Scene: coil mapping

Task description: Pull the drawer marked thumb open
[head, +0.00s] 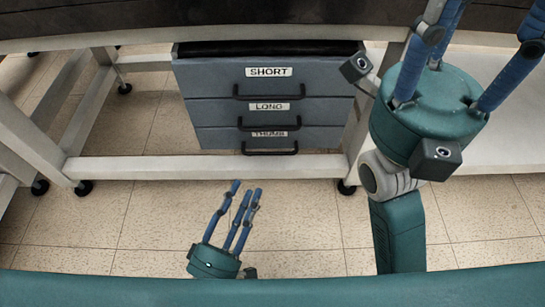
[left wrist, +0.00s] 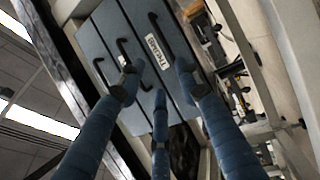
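The drawer marked THUMB (head: 220,139) is the lowest in a blue-grey cabinet under the bench, below the SHORT and LONG drawers. It looks flush with the others. Its black bar handle (head: 270,152) is at its lower edge. My left gripper (head: 247,187) is below and in front of this handle, apart from it, with its blue fingers straight, spread and empty. In the left wrist view the fingers point at the drawer fronts, and a label (left wrist: 158,52) shows there, turned sideways. My right gripper (head: 450,25) is at the right, fingers spread, tips out of frame.
A white frame bar (head: 200,168) runs across below the cabinet, just under the THUMB handle. White bench legs (head: 30,140) on black casters stand to the left. The tiled floor in front is clear. The dark bench top (head: 200,20) overhangs the cabinet.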

